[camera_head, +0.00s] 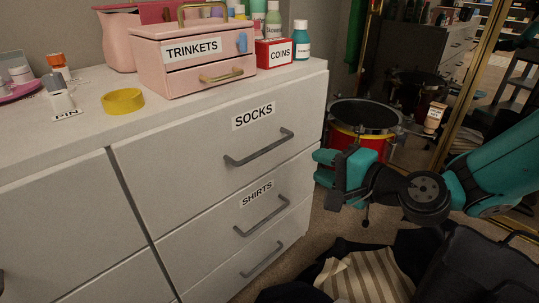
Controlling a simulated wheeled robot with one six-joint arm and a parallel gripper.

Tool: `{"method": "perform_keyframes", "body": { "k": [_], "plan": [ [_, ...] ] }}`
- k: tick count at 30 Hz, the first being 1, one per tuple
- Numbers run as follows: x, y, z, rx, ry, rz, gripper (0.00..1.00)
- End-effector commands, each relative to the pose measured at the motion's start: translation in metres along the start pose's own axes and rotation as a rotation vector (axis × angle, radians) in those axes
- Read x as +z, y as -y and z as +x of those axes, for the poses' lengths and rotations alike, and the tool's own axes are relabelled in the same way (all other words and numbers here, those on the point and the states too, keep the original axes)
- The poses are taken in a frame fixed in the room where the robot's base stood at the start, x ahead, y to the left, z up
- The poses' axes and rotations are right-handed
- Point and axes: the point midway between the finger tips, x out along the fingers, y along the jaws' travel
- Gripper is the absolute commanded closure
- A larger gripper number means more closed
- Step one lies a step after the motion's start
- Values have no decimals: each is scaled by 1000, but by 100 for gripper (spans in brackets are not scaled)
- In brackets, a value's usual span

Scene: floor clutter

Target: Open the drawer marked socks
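The drawer marked socks (205,150) is the top right drawer of a white dresser, with a black-on-white SOCKS label (253,115). It looks shut, its front flush with the dresser. Its grey bar handle (259,148) runs slantwise below the label, with nothing on it. My gripper (322,168) is to the right of the handle, past the dresser's right front edge in the picture, and apart from the handle. Its teal fingers look spread apart, with nothing seen between them.
The shirts drawer (258,193) and another drawer sit below, both looking shut. A pink trinkets box (195,80), coins box (275,54) and yellow ring (123,101) stand on top. A drum (366,115) stands behind my gripper; dark and striped cloth (370,277) lies on the floor.

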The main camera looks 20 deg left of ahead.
Motion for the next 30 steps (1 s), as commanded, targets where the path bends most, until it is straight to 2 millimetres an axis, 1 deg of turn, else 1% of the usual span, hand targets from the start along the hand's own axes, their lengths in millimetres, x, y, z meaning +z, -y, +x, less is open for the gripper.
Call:
{"method": "perform_keyframes", "body": {
  "k": [1, 12, 18, 21, 24, 30],
  "plan": [
    [2, 1, 10, -3, 4, -4, 64],
    [2, -1, 95, -2, 4, -5, 64],
    [2, -1, 132, -1, 3, -3, 64],
    [1, -1, 144, 0, 3, -3, 64],
    [1, 0, 151, 1, 2, -2, 64],
    [1, 1, 155, 1, 1, -2, 64]
  ]
}}
